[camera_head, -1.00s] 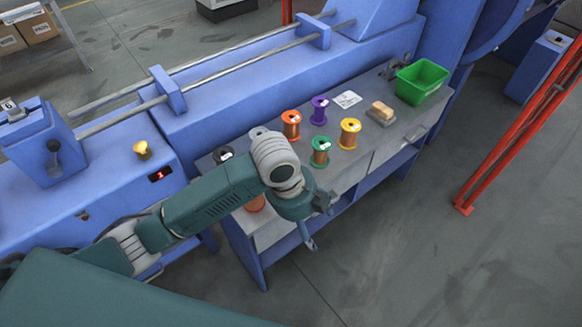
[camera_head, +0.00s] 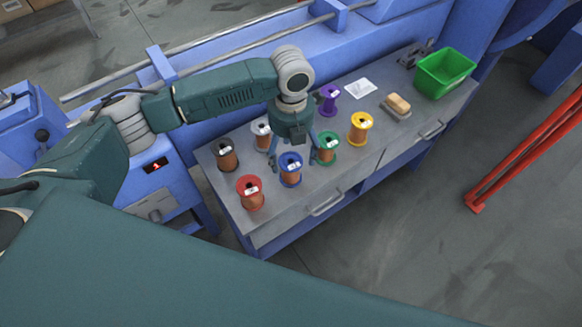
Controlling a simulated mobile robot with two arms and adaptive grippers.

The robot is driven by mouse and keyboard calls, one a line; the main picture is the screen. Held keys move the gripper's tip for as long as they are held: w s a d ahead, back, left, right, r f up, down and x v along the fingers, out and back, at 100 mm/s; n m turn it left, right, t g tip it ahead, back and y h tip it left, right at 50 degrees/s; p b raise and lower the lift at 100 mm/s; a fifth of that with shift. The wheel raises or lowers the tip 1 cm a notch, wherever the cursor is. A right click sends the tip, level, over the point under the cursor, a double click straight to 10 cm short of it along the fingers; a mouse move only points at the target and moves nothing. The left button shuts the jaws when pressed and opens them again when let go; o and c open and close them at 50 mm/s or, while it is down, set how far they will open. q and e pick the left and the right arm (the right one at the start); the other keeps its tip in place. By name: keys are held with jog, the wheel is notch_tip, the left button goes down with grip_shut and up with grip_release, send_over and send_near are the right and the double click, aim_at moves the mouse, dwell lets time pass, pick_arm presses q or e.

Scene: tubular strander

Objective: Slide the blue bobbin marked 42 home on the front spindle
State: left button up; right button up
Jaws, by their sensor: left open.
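The blue bobbin (camera_head: 290,171), wound with copper wire, stands upright on the grey bench top (camera_head: 275,217). It has a white label on its top flange, too small to read surely. My left gripper (camera_head: 294,158) is open and points down just above and behind the blue bobbin. One finger shows on each side of it; I cannot tell whether they touch it. My right gripper is not in view. I cannot make out the front spindle in this view.
Red (camera_head: 250,193), black (camera_head: 227,155), white (camera_head: 262,134), green (camera_head: 326,148), yellow (camera_head: 360,128) and purple (camera_head: 328,100) bobbins stand close around. Behind are a brush (camera_head: 398,105), a white card (camera_head: 360,88) and a green bin (camera_head: 445,72). The blue machine (camera_head: 235,60) borders the bench.

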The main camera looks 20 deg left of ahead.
aim_at(291, 162)
pick_arm(q)
notch_tip(291, 162, down, 4)
jog(key=shift+a+f+p, duration=0.1)
jog(key=shift+f+p, duration=0.05)
jog(key=shift+p, duration=0.4)
jog(key=shift+w+f, duration=0.1)
jog(key=shift+f, duration=0.5)
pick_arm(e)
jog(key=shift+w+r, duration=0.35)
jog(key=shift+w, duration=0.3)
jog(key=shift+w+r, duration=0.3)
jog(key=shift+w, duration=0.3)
pick_arm(q)
jog(key=c, duration=1.8)
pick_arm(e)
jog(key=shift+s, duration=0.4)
pick_arm(q)
jog(key=shift+r, duration=0.1)
